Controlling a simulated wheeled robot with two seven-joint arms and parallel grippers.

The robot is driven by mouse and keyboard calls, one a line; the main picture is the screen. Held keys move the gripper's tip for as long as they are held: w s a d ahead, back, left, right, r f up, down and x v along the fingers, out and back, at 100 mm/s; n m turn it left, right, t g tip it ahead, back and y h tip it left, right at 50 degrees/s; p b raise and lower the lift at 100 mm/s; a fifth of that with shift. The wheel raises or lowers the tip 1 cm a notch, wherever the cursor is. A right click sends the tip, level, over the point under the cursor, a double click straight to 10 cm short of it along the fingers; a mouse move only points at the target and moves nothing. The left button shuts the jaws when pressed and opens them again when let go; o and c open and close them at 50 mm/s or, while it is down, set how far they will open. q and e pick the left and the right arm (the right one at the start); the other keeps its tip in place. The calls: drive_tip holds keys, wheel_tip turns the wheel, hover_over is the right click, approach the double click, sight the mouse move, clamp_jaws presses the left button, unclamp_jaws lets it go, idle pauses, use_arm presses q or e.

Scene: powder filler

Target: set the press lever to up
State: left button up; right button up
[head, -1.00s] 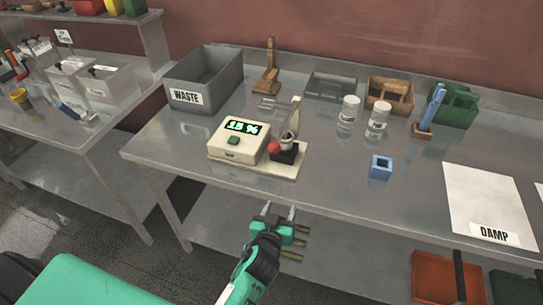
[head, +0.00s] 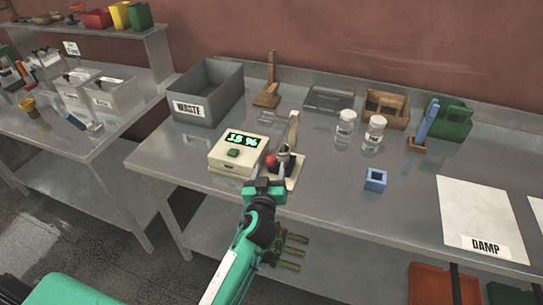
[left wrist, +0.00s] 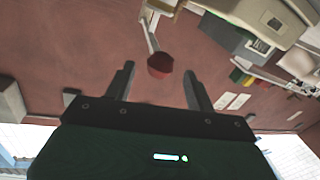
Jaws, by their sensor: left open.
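The press stands on a pale base plate (head: 284,184) next to a cream unit (head: 238,153) reading 15 %. The press lever ends in a red knob (head: 271,160), low in front of a pale upright post (head: 294,128). My left gripper (head: 267,172) is open at the front of the press, just below the knob in the picture. In the left wrist view the red knob (left wrist: 160,65) on its thin metal rod shows between the open fingertips (left wrist: 159,74). I cannot tell whether they touch it. My right gripper is not in view.
A grey WASTE bin (head: 209,90) stands behind on the left. Two white-lidded jars (head: 345,128), a blue cube holder (head: 375,180) and a white DAMP sheet (head: 484,219) lie to the right. The table front between press and blue holder is clear.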

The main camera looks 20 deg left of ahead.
sight(270, 165)
use_arm(q)
drive_tip(key=shift+w+a+p, duration=0.2)
drive_tip(key=shift+w+p, duration=0.05)
drive_tip(key=shift+w, duration=0.85)
drive_tip(key=shift+w+a+p, duration=0.15)
drive_tip(key=shift+w+p, duration=0.1)
drive_tip(key=shift+w, duration=0.8)
clamp_jaws()
